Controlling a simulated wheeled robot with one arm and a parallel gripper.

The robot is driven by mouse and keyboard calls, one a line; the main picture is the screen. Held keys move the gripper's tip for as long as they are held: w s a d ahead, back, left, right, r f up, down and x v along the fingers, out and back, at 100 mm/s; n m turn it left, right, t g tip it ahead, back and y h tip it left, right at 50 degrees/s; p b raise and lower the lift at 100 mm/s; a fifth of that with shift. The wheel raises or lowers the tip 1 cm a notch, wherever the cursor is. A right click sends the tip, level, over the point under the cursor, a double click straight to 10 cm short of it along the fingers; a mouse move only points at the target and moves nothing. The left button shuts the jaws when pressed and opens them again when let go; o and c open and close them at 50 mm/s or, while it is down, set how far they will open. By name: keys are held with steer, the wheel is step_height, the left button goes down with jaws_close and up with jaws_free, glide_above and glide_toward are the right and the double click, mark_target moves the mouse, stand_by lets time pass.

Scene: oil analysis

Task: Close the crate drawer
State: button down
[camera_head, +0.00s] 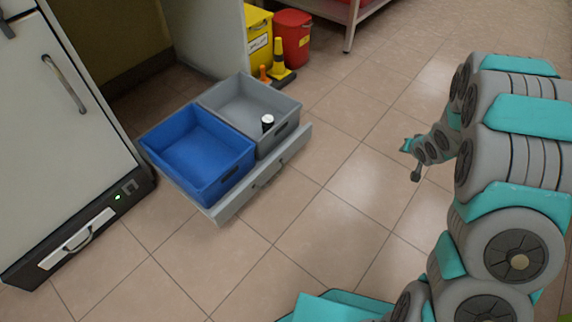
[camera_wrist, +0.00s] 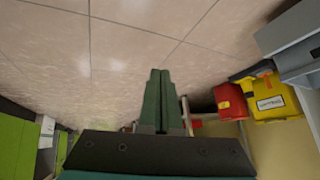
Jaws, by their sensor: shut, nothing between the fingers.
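The crate drawer (camera_head: 228,207) is pulled out low above the tiled floor, between a white cabinet and a grey panel. Its light grey front has a handle (camera_head: 267,176) and faces my arm. A blue crate (camera_head: 205,152) and a grey crate (camera_head: 243,98) sit side by side in it. A small black item with a white top (camera_head: 267,122) stands in the grey crate. My gripper (camera_wrist: 160,72) is shut and empty. In the head view it is to the right of the drawer, apart from it. A grey edge at the wrist view's upper right may be the drawer.
A white cabinet (camera_head: 50,95) stands at the left. A yellow bin (camera_head: 258,40), a red bin (camera_head: 293,38) and a yellow-black cone (camera_head: 280,62) stand behind the drawer. Bare floor (camera_head: 340,195) lies between the drawer and my arm.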

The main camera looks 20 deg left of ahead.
steer(key=a+f+y, duration=0.4)
steer(key=a+f, duration=0.3)
steer(key=f, duration=0.1)
steer(key=m+y+b, duration=0.1)
steer(key=m+y, duration=0.3)
steer(key=y, duration=0.7)
glide_toward(275, 160)
steer(key=x, duration=0.7)
steer(key=shift+d+r+b, duration=0.1)
steer(key=shift+b, duration=0.3)
steer(key=shift+g, duration=0.3)
